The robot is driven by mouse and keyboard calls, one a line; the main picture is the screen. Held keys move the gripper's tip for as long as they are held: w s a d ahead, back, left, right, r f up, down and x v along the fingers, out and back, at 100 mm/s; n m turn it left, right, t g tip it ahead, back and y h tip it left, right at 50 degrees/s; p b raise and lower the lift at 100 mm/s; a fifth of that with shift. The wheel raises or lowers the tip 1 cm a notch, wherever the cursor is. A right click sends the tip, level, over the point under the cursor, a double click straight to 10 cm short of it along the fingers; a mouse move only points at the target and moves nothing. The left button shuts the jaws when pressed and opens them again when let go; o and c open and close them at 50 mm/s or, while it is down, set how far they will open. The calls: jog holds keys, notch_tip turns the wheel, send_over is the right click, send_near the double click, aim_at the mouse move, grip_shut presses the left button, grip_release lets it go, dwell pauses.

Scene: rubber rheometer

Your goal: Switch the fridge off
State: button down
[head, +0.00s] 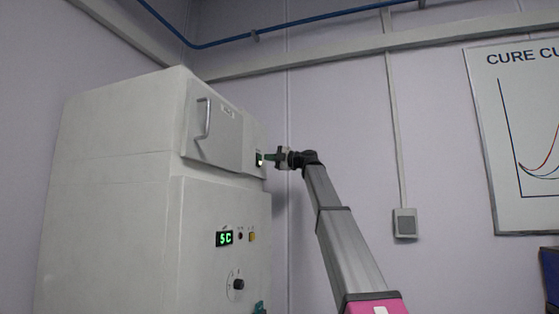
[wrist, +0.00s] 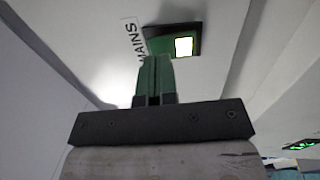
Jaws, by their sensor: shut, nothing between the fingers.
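The tall white cabinet (head: 110,165), which I take to be the fridge, stands at the left of the head view. A small switch (head: 259,159) glows green at the right of its upper front. In the wrist view this switch (wrist: 184,47) is green with a bright lit square in a dark frame, beside a label (wrist: 133,38) reading "MAINS". My gripper (head: 267,157) is shut and empty, with its tips at the switch. In the wrist view my green fingertips (wrist: 157,62) overlap the switch's left part. I cannot tell whether they touch it.
The upper door (head: 213,135) has a bar handle (head: 204,118). The lower front carries a green display (head: 224,238), small buttons and a black knob (head: 238,285). A wall box (head: 405,223) and a chart (head: 520,135) are on the right.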

jog(key=shift+x, duration=0.8)
jog(key=shift+w+a+r+h, duration=0.1)
jog(key=shift+a+r+h, duration=0.1)
jog(key=shift+h, duration=0.2)
jog(key=shift+f, duration=0.1)
